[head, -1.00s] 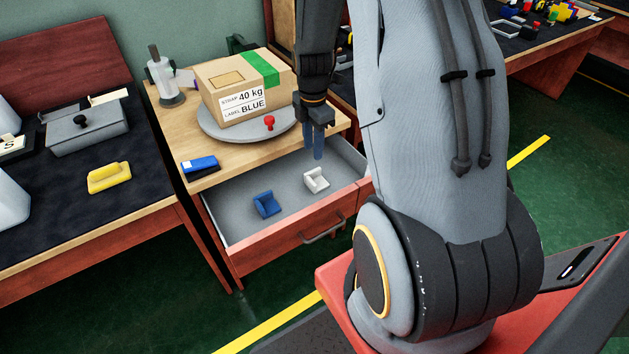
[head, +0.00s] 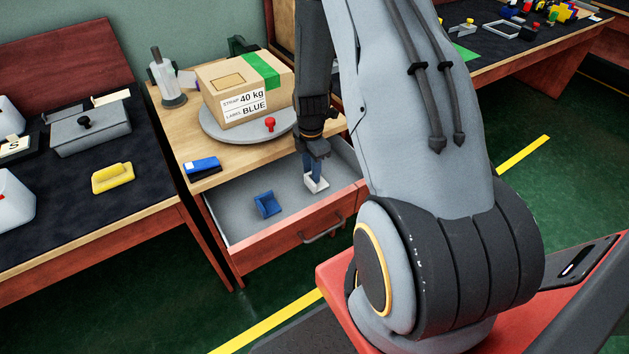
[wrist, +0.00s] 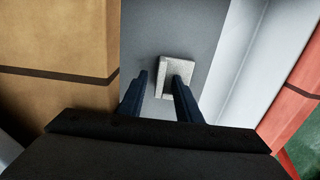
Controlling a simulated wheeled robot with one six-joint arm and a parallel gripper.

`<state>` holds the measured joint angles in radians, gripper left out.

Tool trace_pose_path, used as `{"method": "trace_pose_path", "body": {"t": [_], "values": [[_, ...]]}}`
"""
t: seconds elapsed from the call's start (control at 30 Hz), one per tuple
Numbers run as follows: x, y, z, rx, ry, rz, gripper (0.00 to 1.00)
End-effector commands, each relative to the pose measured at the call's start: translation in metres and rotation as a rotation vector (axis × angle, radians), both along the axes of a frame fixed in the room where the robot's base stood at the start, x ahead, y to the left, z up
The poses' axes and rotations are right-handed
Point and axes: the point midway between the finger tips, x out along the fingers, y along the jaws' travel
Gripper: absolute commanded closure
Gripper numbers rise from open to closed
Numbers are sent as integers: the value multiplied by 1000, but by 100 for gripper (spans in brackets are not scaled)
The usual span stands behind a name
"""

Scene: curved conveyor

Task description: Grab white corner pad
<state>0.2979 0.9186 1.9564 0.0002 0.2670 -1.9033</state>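The white corner pad (head: 316,184) lies in the open drawer (head: 235,222), near its right end. In the wrist view the pad (wrist: 178,66) sits just ahead of the fingertips. My gripper (head: 313,172) points down into the drawer at the pad. In the wrist view my gripper (wrist: 161,78) is open, with a gap between its two blue fingers. The right finger overlaps the pad in the picture and the left finger is just left of it. I cannot tell whether either finger touches it. A blue corner pad (head: 267,205) lies to the left in the drawer.
A cardboard box (head: 240,88) stands on a round turntable (head: 215,133) on the wooden top behind the drawer. A blue block (head: 202,167) lies at the top's front edge. The drawer's front wall (head: 285,235) is close by. The drawer floor around the blue pad is clear.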

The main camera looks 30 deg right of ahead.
Motion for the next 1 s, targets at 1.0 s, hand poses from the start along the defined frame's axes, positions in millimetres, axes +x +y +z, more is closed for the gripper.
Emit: {"method": "trace_pose_path", "body": {"t": [1.0], "values": [[1, 0, 13, -1, -3, 0, 100]]}}
